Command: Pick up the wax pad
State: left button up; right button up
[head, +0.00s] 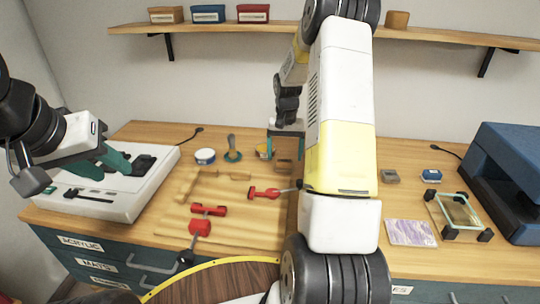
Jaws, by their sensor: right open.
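No object is clearly marked as the wax pad. A small round item with a yellow-orange top (262,151) sits at the back of the work board, partly hidden by my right gripper's left finger; I cannot tell if it is the pad. A small brown block (283,167) lies just below my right gripper (286,150). That gripper points down, open, with its teal fingers apart; contact with the block cannot be told. My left gripper (106,162) is over the white machine (98,200) at the left; its finger gap is unclear.
Red clamps (208,210) lie on the wooden board (170,222). A glass-topped frame (459,211), purple sheet (411,232), grey block (389,176) and blue machine (500,165) are at right.

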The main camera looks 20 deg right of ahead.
aim_at(284, 160)
notch_tip(284, 160, down, 4)
jog(key=shift+r, duration=0.1)
jog(key=c, duration=1.5)
jog(key=shift+o, duration=0.2)
jog(key=shift+r, duration=0.1)
notch_tip(284, 160, up, 10)
jog(key=shift+f, duration=0.1)
